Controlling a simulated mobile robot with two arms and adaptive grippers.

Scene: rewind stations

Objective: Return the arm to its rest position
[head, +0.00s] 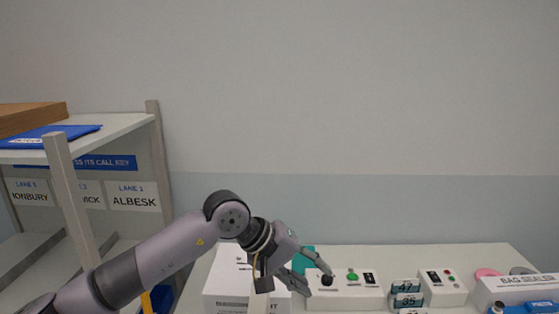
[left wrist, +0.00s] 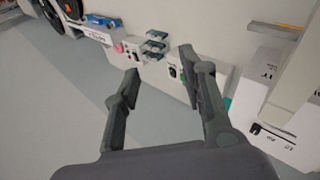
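My left arm reaches in from the lower left in the head view. Its gripper (head: 319,283) is above the near side of the white table, in front of a white control box (head: 350,290) with a black knob and a green button. The two fingers are spread apart, with nothing visible between them. The left wrist view also shows this gripper (left wrist: 160,62) open and empty, with the table items beyond its fingertips. I cannot tell whether a finger touches the control box. My right gripper is in neither view.
A white carton (head: 228,276) stands left of the gripper, partly behind my arm. Number blocks (head: 406,287), a second button box (head: 443,288) and a bag seals box (head: 518,288) are to the right. A shelf rack (head: 158,150) stands at left.

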